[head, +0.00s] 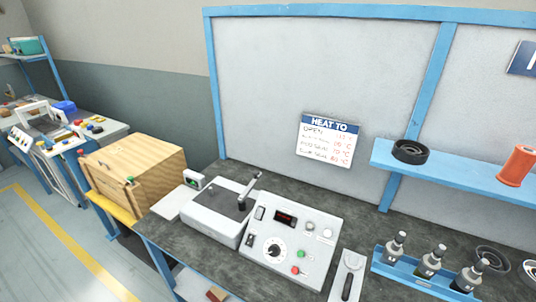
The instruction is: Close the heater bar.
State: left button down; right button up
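A white bench unit with a dark top plate (218,203) stands on the dark bench, left of the control box. A short grey bar with a dark lower end (249,188) rises at a tilt from its right side; I take this as the heater bar, standing up off the plate. The control box (290,246) has a small red-lit display (285,217), a round dial (274,251) and green and red buttons. Neither of my grippers shows in the head view.
A wooden crate (140,172) stands to the left. A "HEAT TO" sign (327,139) hangs on the back panel.

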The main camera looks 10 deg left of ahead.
aim_at(257, 174)
jog(key=j+z, duration=0.25)
jog(key=j, duration=0.2)
jog(key=k+j+z, duration=0.15)
jog(key=j+z, duration=0.15)
jog(key=k+j+z, duration=0.25)
jog(key=j, duration=0.25)
jog(key=k+j+z, duration=0.1)
jog(key=j+z, duration=0.15)
jog(key=j, duration=0.15)
